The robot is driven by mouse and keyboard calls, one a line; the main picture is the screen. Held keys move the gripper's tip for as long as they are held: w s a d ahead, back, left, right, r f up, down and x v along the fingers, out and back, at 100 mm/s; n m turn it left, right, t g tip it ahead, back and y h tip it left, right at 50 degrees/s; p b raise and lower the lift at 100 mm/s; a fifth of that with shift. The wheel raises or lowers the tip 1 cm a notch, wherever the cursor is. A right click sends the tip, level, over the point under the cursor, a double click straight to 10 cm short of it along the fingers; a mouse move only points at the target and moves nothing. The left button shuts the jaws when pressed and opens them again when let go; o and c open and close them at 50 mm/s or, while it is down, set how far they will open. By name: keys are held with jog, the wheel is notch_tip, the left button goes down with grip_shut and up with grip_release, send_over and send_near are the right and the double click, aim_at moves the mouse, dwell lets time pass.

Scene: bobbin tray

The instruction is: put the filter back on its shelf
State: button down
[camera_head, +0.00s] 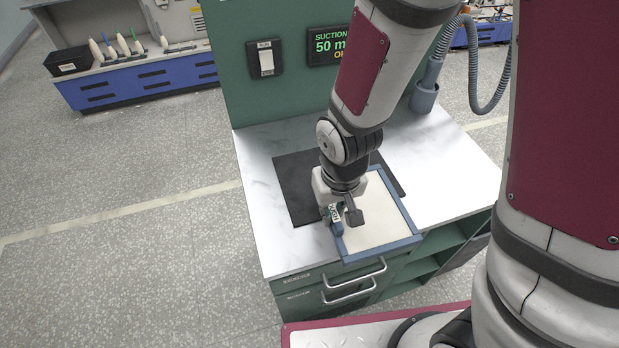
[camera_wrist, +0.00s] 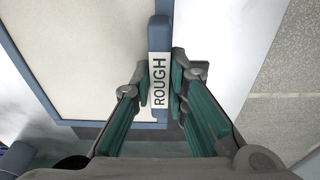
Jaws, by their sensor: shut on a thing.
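The filter (camera_head: 384,222) is a flat cream panel in a blue frame. It lies flat at the front of the white counter, partly over a dark mat; I cannot tell whether it touches the surface. In the wrist view the filter (camera_wrist: 80,50) has a blue edge bar labelled "ROUGH". My gripper (camera_head: 340,216) is at the filter's left side. In the wrist view my gripper (camera_wrist: 161,88) has its two fingers on either side of the labelled bar, shut on it. Open green shelves (camera_head: 428,268) are under the counter, at the front right.
The dark mat (camera_head: 293,190) is on the counter (camera_head: 255,175). Drawers with handles (camera_head: 350,288) are below its front left. A grey hose (camera_head: 478,90) hangs at the right. The floor at left is clear.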

jog(key=w+a, duration=0.2)
jog(key=w, duration=0.2)
jog(key=w+a+f, duration=0.1)
jog(key=w+a, duration=0.1)
jog(key=w, duration=0.3)
jog(key=w+a, duration=0.2)
jog(key=w, duration=0.3)
jog(key=shift+a+f, duration=0.1)
jog(key=shift+f, duration=0.15)
jog(key=shift+w+f, duration=0.2)
jog(key=shift+f, duration=1.55)
jog(key=c, duration=1.8)
grip_release()
jog(key=shift+f, duration=0.1)
jog(key=shift+o, duration=1.2)
notch_tip(320, 180, up, 12)
jog(key=s, duration=0.1)
jog(key=shift+s+b, duration=0.25)
jog(key=shift+b, duration=0.05)
